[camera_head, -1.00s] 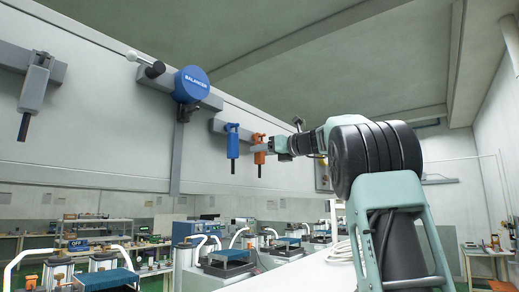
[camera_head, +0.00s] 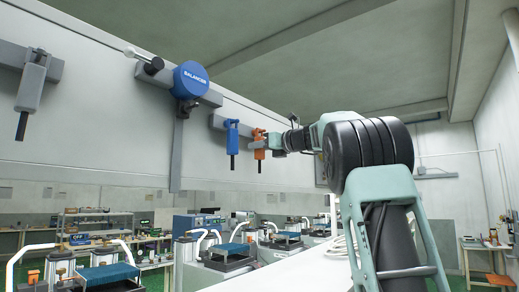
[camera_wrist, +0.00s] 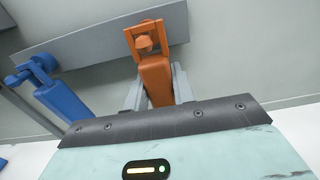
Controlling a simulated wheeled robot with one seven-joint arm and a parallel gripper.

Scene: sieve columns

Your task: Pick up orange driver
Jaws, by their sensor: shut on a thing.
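The orange driver (camera_head: 259,146) hangs upright from a grey wall bracket, with its dark bit pointing down. It also shows in the wrist view (camera_wrist: 155,75), with its loop at the top against the bracket. My gripper (camera_head: 267,142) reaches it from the right. In the wrist view my gripper (camera_wrist: 158,92) has one grey finger on each side of the orange body and is shut on it. The lower part of the driver is hidden behind my gripper housing.
A blue driver (camera_head: 232,139) hangs just left of the orange one on the same bracket (camera_head: 216,122). Farther left are a blue balancer (camera_head: 190,81) and a grey driver (camera_head: 32,85). Benches with equipment stand below. The air right of the orange driver is taken by my arm.

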